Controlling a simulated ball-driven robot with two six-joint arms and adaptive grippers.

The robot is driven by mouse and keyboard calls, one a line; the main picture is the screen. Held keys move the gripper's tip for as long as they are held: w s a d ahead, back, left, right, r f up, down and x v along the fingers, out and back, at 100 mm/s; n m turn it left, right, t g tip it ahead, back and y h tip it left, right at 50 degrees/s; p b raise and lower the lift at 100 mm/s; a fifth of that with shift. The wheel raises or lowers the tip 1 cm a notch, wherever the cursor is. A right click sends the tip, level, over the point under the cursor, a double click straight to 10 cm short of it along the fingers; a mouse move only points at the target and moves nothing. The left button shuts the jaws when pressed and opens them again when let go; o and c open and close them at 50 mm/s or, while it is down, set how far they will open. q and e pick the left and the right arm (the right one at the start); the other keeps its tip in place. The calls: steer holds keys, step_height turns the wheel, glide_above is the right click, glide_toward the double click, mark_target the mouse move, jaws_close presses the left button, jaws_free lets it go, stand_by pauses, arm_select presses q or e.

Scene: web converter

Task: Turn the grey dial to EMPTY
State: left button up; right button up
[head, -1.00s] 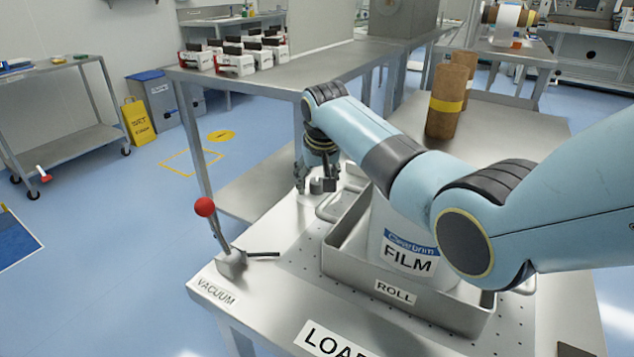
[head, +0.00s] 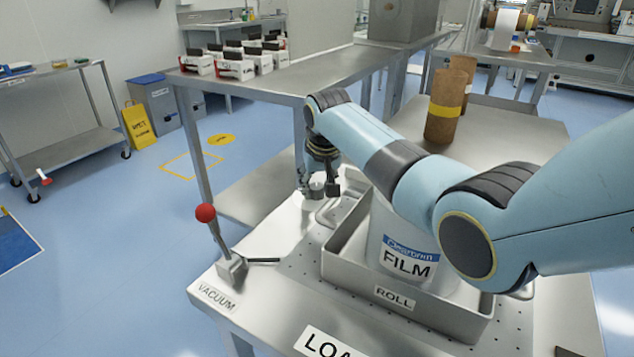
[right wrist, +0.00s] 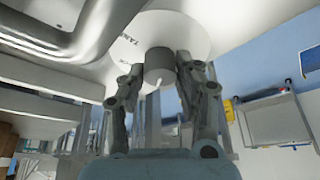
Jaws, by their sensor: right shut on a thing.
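The grey dial (right wrist: 159,62) is a short round knob on a white disc (right wrist: 190,32) in the right wrist view. A light pointer line shows on the knob. In the head view my right gripper (head: 320,188) points down at the table's back left corner and mostly hides the dial. My left gripper is not in view.
A metal tray (head: 345,262) labelled ROLL holds a white FILM roll (head: 400,245) beside my right arm. A red-knobbed VACUUM lever (head: 205,213) stands at the table's left edge. Brown rolls (head: 445,105) stand on the table behind.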

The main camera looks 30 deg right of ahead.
steer(key=n+p, duration=0.1)
steer(key=n+y+p, duration=0.1)
steer(key=shift+d+r+n, duration=0.1)
steer(key=shift+r+n, duration=0.1)
steer(key=shift+n, duration=0.2)
steer(key=n+y+p, duration=0.1)
steer(key=n, duration=0.1)
steer(key=shift+f+n, duration=0.15)
steer(key=shift+n, duration=0.25)
steer(key=n+y, duration=0.1)
steer(key=n, duration=0.1)
steer(key=shift+f+n+b, duration=0.1)
steer(key=shift+n+b, duration=0.2)
steer(key=shift+d+n+g+y+b, duration=0.1)
steer(key=shift+n+g+y+b, duration=0.45)
steer(key=shift+n, duration=0.95)
steer(key=o, duration=1.1)
